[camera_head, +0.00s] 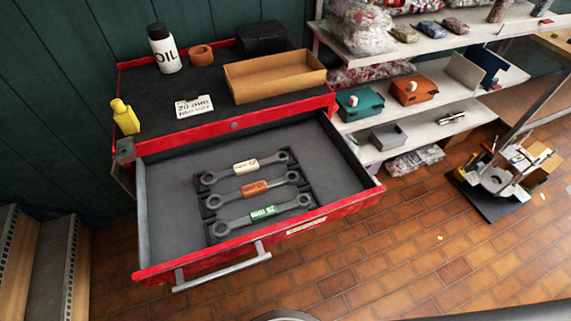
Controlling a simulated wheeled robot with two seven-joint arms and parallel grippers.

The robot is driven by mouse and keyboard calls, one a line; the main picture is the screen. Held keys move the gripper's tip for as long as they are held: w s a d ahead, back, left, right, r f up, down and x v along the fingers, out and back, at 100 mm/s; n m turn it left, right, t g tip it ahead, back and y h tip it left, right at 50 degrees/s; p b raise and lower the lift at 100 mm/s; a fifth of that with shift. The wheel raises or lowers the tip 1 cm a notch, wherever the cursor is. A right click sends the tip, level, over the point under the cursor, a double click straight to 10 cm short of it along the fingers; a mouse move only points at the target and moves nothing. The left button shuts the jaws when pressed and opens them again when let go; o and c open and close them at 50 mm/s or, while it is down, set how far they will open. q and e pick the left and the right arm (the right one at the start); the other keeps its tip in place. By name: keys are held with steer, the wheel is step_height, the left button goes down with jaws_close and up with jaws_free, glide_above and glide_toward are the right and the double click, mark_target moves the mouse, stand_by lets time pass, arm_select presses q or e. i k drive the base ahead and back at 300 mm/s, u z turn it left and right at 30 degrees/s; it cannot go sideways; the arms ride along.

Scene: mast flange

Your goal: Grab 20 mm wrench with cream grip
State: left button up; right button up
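The wrench with the cream grip (245,167) lies in the open red drawer (165,215). It is the farthest back of three wrenches in a dark holder (240,202). Print on its grip is too small to read surely. The wrench with the orange-brown grip (255,188) lies in the middle. The wrench with the green grip (262,212) lies nearest the drawer front. All three lie flat, roughly parallel, with ring ends. Neither of my grippers is in view.
On the cabinet top stand an oil bottle (164,49), a tan tray (275,77), a yellow bottle (125,116) and a card reading "20 mm" (194,107). The drawer front has a handle (222,269). Shelves (440,115) stand right. The drawer floor around the holder is clear.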

mark_target(241, 169)
steer(key=z, duration=1.15)
steer(key=k, duration=0.65)
steer(key=u, duration=0.85)
